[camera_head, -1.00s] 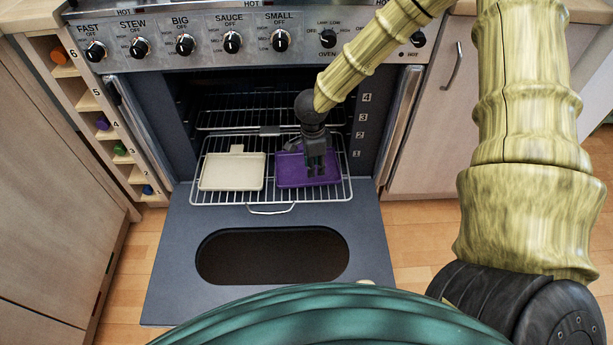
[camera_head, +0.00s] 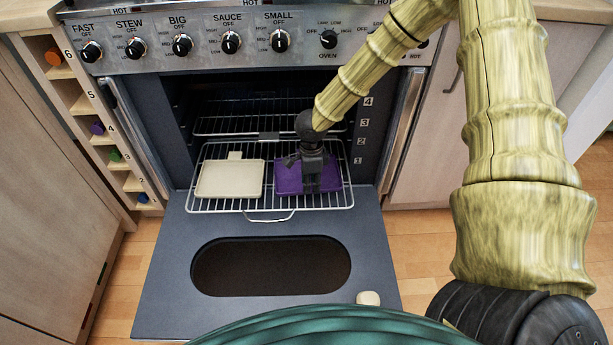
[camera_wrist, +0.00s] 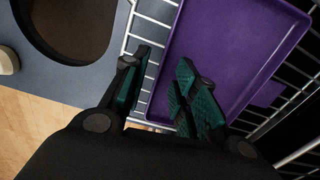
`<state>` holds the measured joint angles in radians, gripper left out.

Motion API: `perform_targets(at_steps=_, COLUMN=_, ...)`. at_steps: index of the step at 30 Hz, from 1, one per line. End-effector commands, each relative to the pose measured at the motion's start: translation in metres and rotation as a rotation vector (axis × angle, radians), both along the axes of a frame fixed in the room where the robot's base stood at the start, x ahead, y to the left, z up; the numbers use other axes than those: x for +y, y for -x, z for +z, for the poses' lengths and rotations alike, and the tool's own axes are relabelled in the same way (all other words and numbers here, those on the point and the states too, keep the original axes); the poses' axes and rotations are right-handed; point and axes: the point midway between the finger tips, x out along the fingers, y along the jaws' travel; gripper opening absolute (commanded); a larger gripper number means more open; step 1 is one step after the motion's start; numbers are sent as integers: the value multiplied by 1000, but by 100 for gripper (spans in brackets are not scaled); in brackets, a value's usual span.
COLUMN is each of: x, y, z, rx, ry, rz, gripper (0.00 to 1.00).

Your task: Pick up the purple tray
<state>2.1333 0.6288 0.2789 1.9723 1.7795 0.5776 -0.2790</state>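The purple tray (camera_head: 287,182) lies flat on the pulled-out wire rack, on its right side. It fills much of the wrist view (camera_wrist: 235,45), with its raised rim and a tab at its far side. My gripper (camera_head: 312,187) hangs over the tray's front part and hides some of it. In the wrist view my gripper (camera_wrist: 164,62) is open, its green-padded fingers apart. One finger is over the rack wires outside the tray's front rim, and the others are over the tray's inside. Whether any finger touches the tray I cannot tell.
A cream tray (camera_head: 229,180) lies left of the purple one on the wire rack (camera_head: 270,207). The oven door (camera_head: 180,270) is folded down in front. Another rack (camera_head: 225,124) sits higher inside the oven. The oven's side walls flank the trays.

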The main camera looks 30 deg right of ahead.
Motion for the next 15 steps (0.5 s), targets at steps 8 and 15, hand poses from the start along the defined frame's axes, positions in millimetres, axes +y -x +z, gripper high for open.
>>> perform_targets(at_steps=8, x=1, y=-3, z=-36, rx=1, ry=2, rz=0, gripper=29)
perform_targets(at_steps=15, x=1, y=-3, z=-37, rx=0, ry=0, rz=0, gripper=29)
